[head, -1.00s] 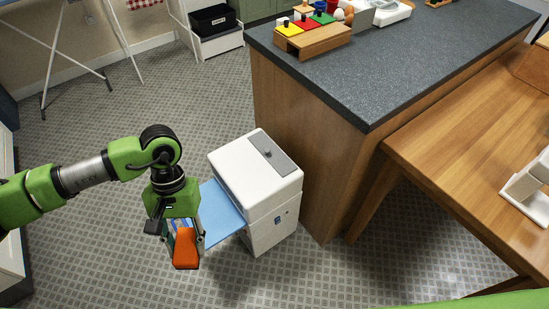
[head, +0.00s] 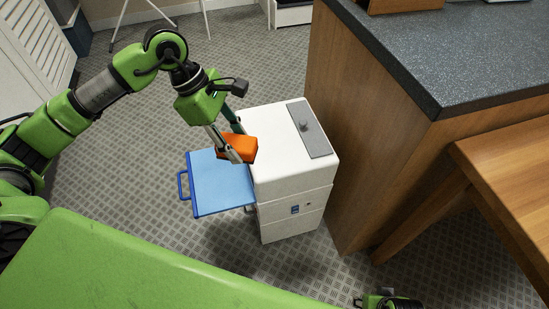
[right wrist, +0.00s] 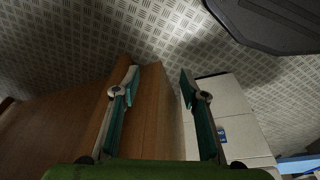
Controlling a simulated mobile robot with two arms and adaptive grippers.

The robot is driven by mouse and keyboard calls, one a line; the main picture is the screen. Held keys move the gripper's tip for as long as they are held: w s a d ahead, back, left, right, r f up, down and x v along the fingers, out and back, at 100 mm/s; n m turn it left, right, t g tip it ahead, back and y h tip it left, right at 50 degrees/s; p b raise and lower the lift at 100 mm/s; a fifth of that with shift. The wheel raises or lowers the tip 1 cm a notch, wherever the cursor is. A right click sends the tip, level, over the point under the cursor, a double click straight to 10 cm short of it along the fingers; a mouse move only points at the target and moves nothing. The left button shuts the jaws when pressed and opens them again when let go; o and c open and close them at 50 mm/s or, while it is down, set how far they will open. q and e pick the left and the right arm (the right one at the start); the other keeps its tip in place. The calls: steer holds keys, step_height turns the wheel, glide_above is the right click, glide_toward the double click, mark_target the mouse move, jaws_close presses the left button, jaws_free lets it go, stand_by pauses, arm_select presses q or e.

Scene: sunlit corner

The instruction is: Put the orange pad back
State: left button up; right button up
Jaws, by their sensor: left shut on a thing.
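My left gripper (head: 236,148) is shut on the orange pad (head: 243,149), a small orange block. It holds the pad above the inner edge of the blue flap or tray (head: 212,185), close to the white cabinet (head: 270,145). The blue panel sticks out level from the cabinet's left side and has a handle at its outer end. Whether the pad touches the cabinet is unclear. My right gripper (right wrist: 160,82) is open and empty in the right wrist view, with its two fingers apart. The white cabinet also shows there (right wrist: 222,105).
A wooden counter with a dark speckled top (head: 430,50) stands right of the cabinet. A wooden table (head: 515,180) is further right. Patterned floor (head: 120,170) lies open left of the blue panel. A white louvred door (head: 30,45) is at upper left.

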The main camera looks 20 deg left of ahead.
arm_select(q)
steer(key=shift+w+a+f+n+t, duration=0.15)
steer(key=shift+w+n+t, duration=0.15)
steer(key=shift+w+n, duration=0.2)
steer(key=w+d+f, duration=0.1)
steer(key=w+f, duration=0.1)
steer(key=w, duration=0.1)
steer(key=w+d+f+b, duration=0.1)
steer(key=w+d+f, duration=0.1)
steer(key=w+f, duration=0.1)
steer(key=w+d+f, duration=0.1)
steer(key=w+f, duration=0.2)
steer(key=w, duration=0.2)
steer(key=shift+w+d+f+b, duration=0.2)
steer(key=shift+w+d+b, duration=0.05)
steer(key=shift+d+b, duration=0.1)
steer(key=shift+w+d+f, duration=0.2)
steer(key=shift+w+f, duration=0.3)
steer(key=shift+f, duration=0.15)
step_height(320, 180, down, 2)
steer(key=shift+f+b, duration=0.25)
steer(key=shift+b, duration=0.1)
steer(key=shift+f, duration=0.3)
arm_select(e)
steer(key=w+v, duration=0.2)
steer(key=v, duration=0.6)
steer(key=shift+r+t, duration=0.3)
